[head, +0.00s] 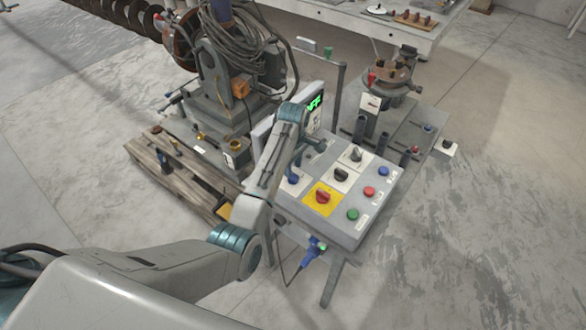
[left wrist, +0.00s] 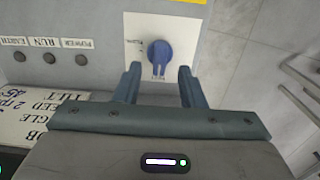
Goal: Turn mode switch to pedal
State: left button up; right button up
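A blue rotary switch (left wrist: 160,52) on a white plate (left wrist: 140,22) shows in the left wrist view, with small labels too blurred to read surely. Its pointer line faces my gripper. In the head view the blue knob (head: 293,180) sits at the left of the sloped control box (head: 345,237), partly hidden by my arm. My left gripper (left wrist: 157,76) is open and empty, its two fingers on either side of the knob's near end, not closed on it. In the head view this gripper (head: 308,157) is over the box's upper left. My right gripper is not in view.
The box also carries a red knob on a yellow plate (head: 323,197), two black knobs (head: 341,174) and red, green and blue buttons (head: 352,214). A screen with green digits (head: 314,102) stands behind.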

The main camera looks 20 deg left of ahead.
aim_at(293, 174)
pick_arm(q)
notch_tip(293, 174, down, 2)
jog(key=shift+f, duration=0.15)
jog(key=shift+f+p, duration=0.3)
jog(key=shift+f, duration=0.35)
grip_shut()
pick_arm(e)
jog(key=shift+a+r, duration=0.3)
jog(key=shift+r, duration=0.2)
